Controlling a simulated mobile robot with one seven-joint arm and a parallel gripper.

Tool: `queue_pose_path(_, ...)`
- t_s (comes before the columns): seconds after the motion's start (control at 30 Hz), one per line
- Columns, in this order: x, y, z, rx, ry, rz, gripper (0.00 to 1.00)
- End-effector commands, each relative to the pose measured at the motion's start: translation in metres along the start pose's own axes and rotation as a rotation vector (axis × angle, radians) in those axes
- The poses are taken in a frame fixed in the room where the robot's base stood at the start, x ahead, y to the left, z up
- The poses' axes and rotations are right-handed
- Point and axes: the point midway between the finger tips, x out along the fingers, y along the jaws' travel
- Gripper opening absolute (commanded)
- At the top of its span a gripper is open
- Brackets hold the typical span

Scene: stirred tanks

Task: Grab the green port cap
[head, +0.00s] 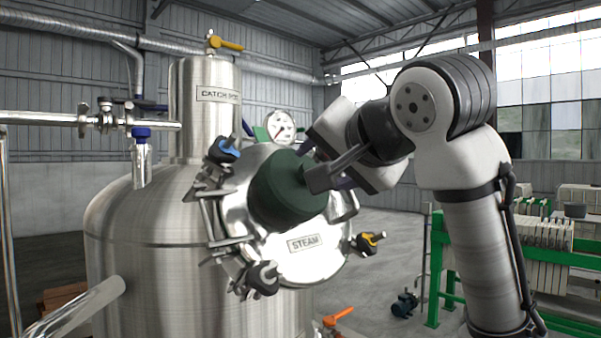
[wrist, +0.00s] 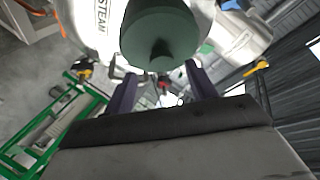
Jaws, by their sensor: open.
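The green port cap (head: 283,192) is a dark green, thick round plug with a narrower knob. It sits at the front of the steel tank's round port plate, above the STEAM label (head: 304,243). My gripper (head: 318,178) is at the cap's right side in the head view, with its fingers close to the knob. In the wrist view the cap (wrist: 160,35) is straight ahead, and its knob lies between the two spread fingers of my gripper (wrist: 163,75). The gripper is open. I cannot tell whether a finger touches the knob.
The steel tank (head: 130,240) fills the left. Several clamp knobs ring the port, including a blue one (head: 224,150) and a yellow-and-black one (head: 368,242). A pressure gauge (head: 281,126) stands above. A green-framed rack (head: 560,262) is at the right.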

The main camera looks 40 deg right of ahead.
Motion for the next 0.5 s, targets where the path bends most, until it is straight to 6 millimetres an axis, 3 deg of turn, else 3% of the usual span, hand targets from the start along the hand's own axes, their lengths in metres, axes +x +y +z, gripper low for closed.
queue_pose_path(0.23, 0.033, -0.003, -0.007, 0.002, -0.001, 0.002, 0.57)
queue_pose_path(0.5, 0.04, -0.002, -0.005, 0.001, 0.0, 0.001, 0.57)
